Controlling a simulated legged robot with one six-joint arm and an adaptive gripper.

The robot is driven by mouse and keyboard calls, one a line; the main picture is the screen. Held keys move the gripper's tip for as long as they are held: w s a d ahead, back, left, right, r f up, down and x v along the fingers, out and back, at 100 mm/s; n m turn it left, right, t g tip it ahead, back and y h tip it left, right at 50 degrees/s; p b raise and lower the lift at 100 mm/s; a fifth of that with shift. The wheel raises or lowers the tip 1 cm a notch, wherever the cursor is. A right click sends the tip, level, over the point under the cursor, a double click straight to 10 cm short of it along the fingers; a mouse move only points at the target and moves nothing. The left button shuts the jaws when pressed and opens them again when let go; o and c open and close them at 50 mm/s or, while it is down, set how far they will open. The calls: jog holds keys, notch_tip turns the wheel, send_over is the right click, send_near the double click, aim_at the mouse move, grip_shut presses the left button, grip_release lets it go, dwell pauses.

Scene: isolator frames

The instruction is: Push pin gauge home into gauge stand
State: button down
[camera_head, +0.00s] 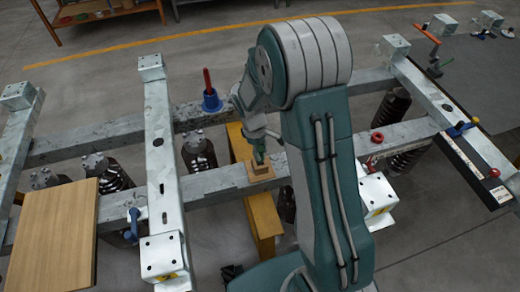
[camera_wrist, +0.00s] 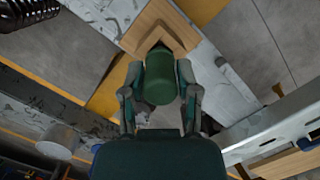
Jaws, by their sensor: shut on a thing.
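The pin gauge is a dark green cylinder (camera_wrist: 160,80) between the two fingers of my gripper (camera_wrist: 160,92) in the wrist view. My gripper is shut on it. The gauge stand is a small stepped wooden block (camera_wrist: 184,32) just beyond the cylinder's end, with a dark opening partly hidden by the cylinder. In the head view the stand (camera_head: 261,178) sits on a grey metal beam, and my gripper (camera_head: 259,156) is directly above it. The cylinder's lower end meets or overlaps the stand there; how deep it sits in the opening I cannot tell.
Grey metal beams (camera_head: 220,180) form a frame around the stand. A blue holder with a red rod (camera_head: 210,100) stands on the rear beam. A wooden board (camera_head: 55,235) lies at left. A yellow beam (camera_head: 265,222) runs below the stand. A red ring (camera_head: 377,137) lies to the right.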

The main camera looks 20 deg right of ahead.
jog(key=shift+f, duration=1.2)
jog(key=shift+c, duration=1.3)
grip_release()
jog(key=shift+r, duration=0.1)
notch_tip(320, 180, up, 12)
jog(key=w+a, duration=0.1)
jog(key=shift+w+a+f, duration=0.25)
jog(key=shift+w, duration=0.05)
